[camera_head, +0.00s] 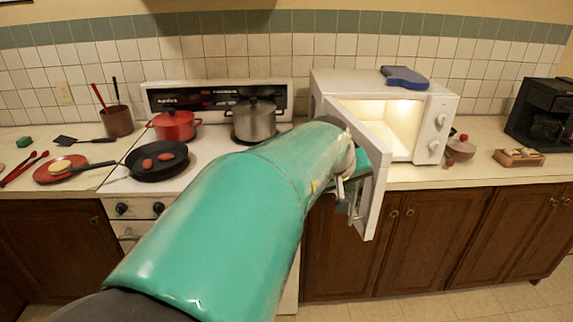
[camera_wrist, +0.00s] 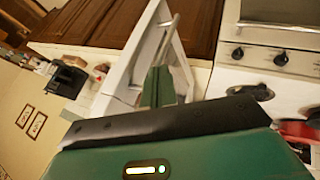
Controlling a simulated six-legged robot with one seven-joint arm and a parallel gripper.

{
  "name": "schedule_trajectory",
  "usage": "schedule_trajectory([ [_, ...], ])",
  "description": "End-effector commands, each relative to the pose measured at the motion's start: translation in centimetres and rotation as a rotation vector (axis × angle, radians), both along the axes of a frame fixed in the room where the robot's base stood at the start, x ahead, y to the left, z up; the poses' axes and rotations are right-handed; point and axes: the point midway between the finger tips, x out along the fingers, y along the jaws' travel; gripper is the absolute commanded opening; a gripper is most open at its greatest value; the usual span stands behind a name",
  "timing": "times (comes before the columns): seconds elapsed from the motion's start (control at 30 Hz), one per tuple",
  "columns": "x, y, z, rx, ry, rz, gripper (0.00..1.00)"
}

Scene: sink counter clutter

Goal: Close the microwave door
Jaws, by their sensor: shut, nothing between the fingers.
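The white microwave (camera_head: 437,118) stands on the counter right of the stove, its lit inside showing. Its door (camera_head: 376,195) is open and swung out past the counter's front edge. My arm reaches across the head view to the door and hides part of it and most of my gripper. In the wrist view my gripper's green fingers (camera_wrist: 158,78) are shut and empty, close beside the door (camera_wrist: 128,72) and its grey bar handle (camera_wrist: 171,40). I cannot tell whether they touch the door.
A blue mitt-like item (camera_head: 404,77) lies on the microwave. A steel pot (camera_head: 255,122), red pot (camera_head: 175,126) and black pan (camera_head: 145,172) sit on the stove at left. A small jar (camera_head: 460,150), wooden tray (camera_head: 518,158) and black coffee machine (camera_head: 543,112) stand at right.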

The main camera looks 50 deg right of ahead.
Motion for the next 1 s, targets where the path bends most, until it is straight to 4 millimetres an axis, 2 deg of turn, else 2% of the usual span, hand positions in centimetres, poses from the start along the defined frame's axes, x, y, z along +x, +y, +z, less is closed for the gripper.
schedule_trajectory([
  [0.17, -0.1, -1.6, -2.2, 0.002, 0.001, -0.005, 0.0],
  [0.3, -1.3, -3.4, -2.1, 0.0, -0.003, -0.008, 0.0],
  [0.43, -1.9, -4.4, -2.1, 0.0, -0.001, -0.006, 0.0],
  [1.0, -2.4, -4.9, -2.1, 0.001, -0.001, 0.002, 0.0],
])
